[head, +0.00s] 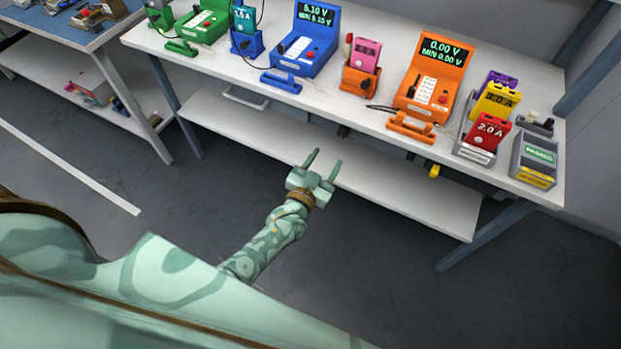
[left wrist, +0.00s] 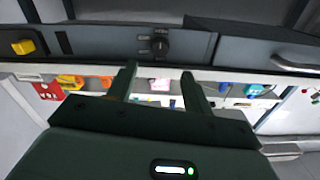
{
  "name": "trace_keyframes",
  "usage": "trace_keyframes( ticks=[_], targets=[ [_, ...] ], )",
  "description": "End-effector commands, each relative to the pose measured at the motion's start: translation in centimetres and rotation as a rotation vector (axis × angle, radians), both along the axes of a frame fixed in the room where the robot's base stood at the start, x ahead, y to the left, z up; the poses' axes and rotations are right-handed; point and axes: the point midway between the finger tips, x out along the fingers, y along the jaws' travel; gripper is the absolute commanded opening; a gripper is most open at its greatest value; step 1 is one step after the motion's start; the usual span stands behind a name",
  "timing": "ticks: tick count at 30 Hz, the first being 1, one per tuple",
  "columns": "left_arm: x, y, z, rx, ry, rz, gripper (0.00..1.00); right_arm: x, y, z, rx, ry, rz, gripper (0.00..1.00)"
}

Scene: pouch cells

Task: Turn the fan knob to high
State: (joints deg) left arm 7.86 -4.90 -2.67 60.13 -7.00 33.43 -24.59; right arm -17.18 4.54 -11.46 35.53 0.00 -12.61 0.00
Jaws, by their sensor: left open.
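The fan knob (left wrist: 159,46) is a small dark round knob on a dark grey panel (left wrist: 95,42), with small markings beside it, in the left wrist view. In the head view the knob cannot be made out under the bench edge. My left gripper (head: 325,158) is pale green, open and empty, in front of the bench and below its top. In the left wrist view its two fingers (left wrist: 158,72) point toward the panel, with the knob just beyond the gap between the tips. They appear apart from it. My right gripper is not in view.
The white bench top (head: 330,97) carries several coloured testers and pouch-cell holders. A lower shelf (head: 385,190) runs beneath it. A yellow block (left wrist: 22,46) sits at the panel's end, and a drawer handle (left wrist: 295,64) is on the other side. The floor in front is clear.

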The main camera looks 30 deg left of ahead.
Motion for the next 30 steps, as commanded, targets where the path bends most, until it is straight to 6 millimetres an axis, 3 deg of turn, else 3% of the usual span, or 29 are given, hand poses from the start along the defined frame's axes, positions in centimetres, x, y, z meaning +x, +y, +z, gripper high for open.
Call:
trace_keyframes(
  ticks=[3, 10, 30],
  targets=[
    [-3.2, 0.1, 0.3, 0.0, 0.0, 0.0, 0.51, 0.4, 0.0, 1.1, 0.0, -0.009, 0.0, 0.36],
    [-7.0, 0.2, 0.0, 0.002, 0.002, 0.0, 0.51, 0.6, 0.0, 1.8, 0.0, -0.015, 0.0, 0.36],
    [-7.8, 0.3, -0.1, 0.002, 0.002, 0.0, 0.51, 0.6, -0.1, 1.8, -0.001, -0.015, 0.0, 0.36]
  ],
)
